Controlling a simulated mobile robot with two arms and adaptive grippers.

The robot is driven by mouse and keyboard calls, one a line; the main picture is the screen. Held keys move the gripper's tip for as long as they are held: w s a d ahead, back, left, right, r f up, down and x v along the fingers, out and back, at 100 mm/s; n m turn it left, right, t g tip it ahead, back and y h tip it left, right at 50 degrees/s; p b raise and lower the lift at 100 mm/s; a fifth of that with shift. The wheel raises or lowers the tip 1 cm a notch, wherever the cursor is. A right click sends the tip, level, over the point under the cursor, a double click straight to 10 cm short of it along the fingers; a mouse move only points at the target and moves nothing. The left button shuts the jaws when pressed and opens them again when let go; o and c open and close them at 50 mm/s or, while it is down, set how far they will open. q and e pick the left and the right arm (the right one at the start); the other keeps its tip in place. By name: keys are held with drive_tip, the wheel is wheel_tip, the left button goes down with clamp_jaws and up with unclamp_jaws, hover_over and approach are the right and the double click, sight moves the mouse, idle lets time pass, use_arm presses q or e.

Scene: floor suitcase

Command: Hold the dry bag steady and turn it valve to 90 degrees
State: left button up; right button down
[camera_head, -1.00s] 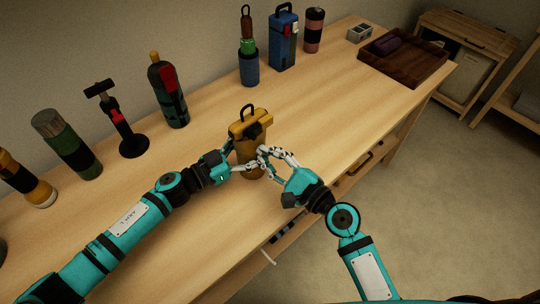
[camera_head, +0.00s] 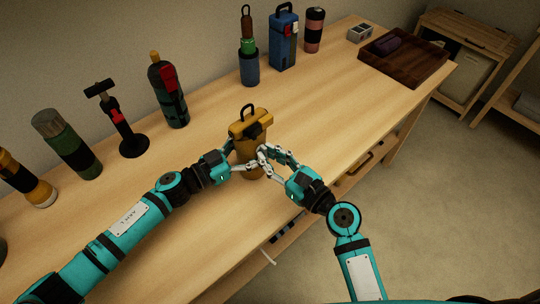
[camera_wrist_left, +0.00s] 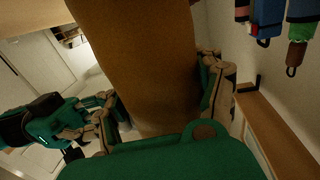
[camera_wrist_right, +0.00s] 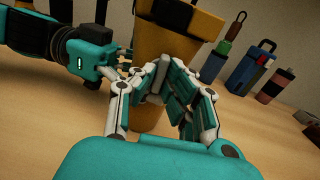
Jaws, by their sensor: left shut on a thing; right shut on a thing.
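The yellow-brown dry bag (camera_head: 250,116) stands upright on the table, with a black loop handle on top and a dark fitting on its upper front. My left gripper (camera_wrist_left: 160,100) is shut around the bag's body, with one finger on each side in the left wrist view. My right gripper (camera_head: 262,156) is in front of the bag, below the dark fitting. In the right wrist view its fingers (camera_wrist_right: 158,82) are drawn together against the bag's front, shut on the valve. The fingers hide the valve, so its angle cannot be told.
On the wooden table (camera_head: 330,110), several bottles and tools stand along the wall, including a green bottle (camera_head: 168,95) and a blue container (camera_head: 284,45). A dark wooden tray (camera_head: 420,70) lies at the far right. The table right of the bag is clear.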

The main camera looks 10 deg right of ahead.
idle(0.3)
use_arm(q)
drive_tip(key=shift+a, duration=0.1)
use_arm(e)
drive_tip(key=shift+d, duration=0.1)
drive_tip(key=c, duration=1.7)
unclamp_jaws()
drive_tip(key=v, duration=1.2)
use_arm(q)
drive_tip(key=o, duration=1.6)
drive_tip(key=shift+c, duration=0.2)
